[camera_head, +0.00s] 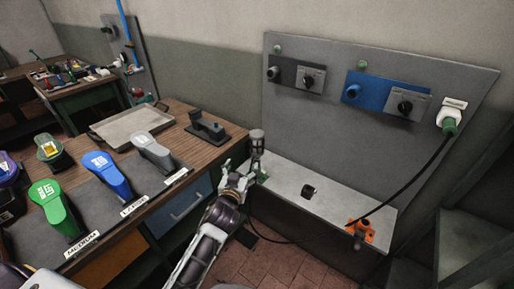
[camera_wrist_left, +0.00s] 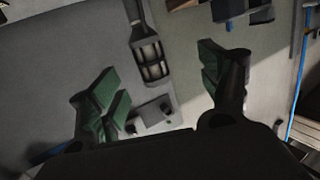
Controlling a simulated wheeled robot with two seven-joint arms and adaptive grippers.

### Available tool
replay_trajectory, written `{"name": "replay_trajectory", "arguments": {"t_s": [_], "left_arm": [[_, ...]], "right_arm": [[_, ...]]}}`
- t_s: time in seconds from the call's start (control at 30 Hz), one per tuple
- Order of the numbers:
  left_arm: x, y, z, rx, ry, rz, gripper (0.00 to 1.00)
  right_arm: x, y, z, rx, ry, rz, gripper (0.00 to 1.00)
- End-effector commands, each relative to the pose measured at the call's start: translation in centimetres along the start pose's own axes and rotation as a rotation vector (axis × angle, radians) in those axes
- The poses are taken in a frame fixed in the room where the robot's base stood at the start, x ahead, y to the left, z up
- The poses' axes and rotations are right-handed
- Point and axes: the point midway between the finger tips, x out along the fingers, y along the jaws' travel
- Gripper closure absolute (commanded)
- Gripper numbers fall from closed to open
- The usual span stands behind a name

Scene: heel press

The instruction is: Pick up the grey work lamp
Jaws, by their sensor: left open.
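The grey work lamp (camera_head: 257,138), with a caged head, shows upright at the left end of the grey bench. In the left wrist view the lamp (camera_wrist_left: 149,58) appears beyond the fingertips, between the two fingers, with its cage towards me. My left gripper (camera_head: 245,172) is open, with green finger pads, just below and in front of the lamp in the head view. In the left wrist view the open gripper (camera_wrist_left: 157,85) has nothing between its pads. Whether a finger touches the lamp, I cannot tell. The lamp's lower part is partly hidden by the gripper. My right gripper is not in view.
A black cable hangs from a plug (camera_head: 449,122) on the upright panel (camera_head: 400,165).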

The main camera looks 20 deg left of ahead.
Motion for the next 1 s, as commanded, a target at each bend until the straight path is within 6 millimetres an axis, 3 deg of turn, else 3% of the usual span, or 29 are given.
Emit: {"name": "replay_trajectory", "arguments": {"t_s": [0.1, 0.27, 0.73, 1.0], "left_arm": [[0.8, 1.0, -1.8, -0.005, 0.080, 0.031, 0.22], [1.2, 1.8, -3.0, -0.007, 0.134, 0.057, 0.22], [1.4, 1.9, -3.2, -0.007, 0.141, 0.061, 0.22], [2.9, 2.0, -3.5, -0.007, 0.142, 0.061, 0.22]], "right_arm": [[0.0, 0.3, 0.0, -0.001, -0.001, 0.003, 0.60], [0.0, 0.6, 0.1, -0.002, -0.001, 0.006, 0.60], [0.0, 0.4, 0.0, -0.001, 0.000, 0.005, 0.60], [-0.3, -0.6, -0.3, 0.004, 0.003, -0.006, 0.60]]}}
